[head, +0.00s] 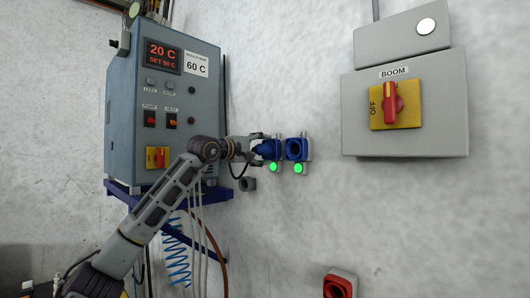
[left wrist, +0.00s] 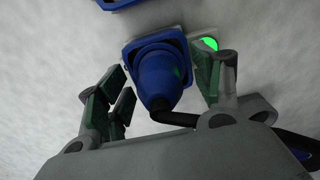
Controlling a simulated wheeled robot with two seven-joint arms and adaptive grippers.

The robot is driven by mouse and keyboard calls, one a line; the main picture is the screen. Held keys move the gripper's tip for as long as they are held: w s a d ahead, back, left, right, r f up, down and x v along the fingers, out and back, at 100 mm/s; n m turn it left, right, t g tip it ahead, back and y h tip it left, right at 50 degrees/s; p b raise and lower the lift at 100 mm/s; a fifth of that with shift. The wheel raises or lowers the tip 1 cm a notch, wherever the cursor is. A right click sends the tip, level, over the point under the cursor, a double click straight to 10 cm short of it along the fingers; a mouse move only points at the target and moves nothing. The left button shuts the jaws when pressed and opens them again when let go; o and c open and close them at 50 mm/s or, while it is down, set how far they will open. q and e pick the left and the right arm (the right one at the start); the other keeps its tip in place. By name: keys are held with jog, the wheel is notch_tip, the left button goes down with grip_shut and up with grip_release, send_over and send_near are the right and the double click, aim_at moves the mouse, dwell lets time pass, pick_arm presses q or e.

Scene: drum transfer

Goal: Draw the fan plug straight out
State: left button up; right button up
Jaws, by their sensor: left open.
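The blue plug (head: 267,149) sits in the left one of two blue wall sockets. In the left wrist view the plug (left wrist: 158,78) points toward me, its collar against the blue square socket flange (left wrist: 131,50), and a black cable (left wrist: 175,118) leaves its tail. My left gripper (head: 257,149) is at the plug. In the left wrist view its fingers (left wrist: 165,92) stand open on either side of the plug, with a visible gap at the left. Contact at the right finger cannot be told. My right gripper is not in view.
The right socket (head: 296,149) shows a dark, empty opening. Green lamps (head: 273,167) glow below both sockets. A heater cabinet (head: 165,110) on a blue shelf stands left, with hanging cables and a blue coil. A grey BOOM switch box (head: 440,120) is right. A grey holder (head: 248,184) sits below.

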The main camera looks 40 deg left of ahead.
aim_at(255, 149)
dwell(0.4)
pick_arm(q)
grip_shut()
jog(key=shift+s, duration=0.15)
dwell(0.4)
jog(key=shift+s, duration=0.1)
jog(key=shift+s+a+b, duration=0.1)
jog(key=shift+s+b, duration=0.25)
jog(key=shift+s, duration=0.3)
jog(key=shift+s+a+b, duration=0.1)
jog(key=shift+s+b, duration=0.55)
jog(key=shift+s, duration=0.7)
jog(key=shift+s+b, duration=0.3)
jog(key=shift+s, duration=0.45)
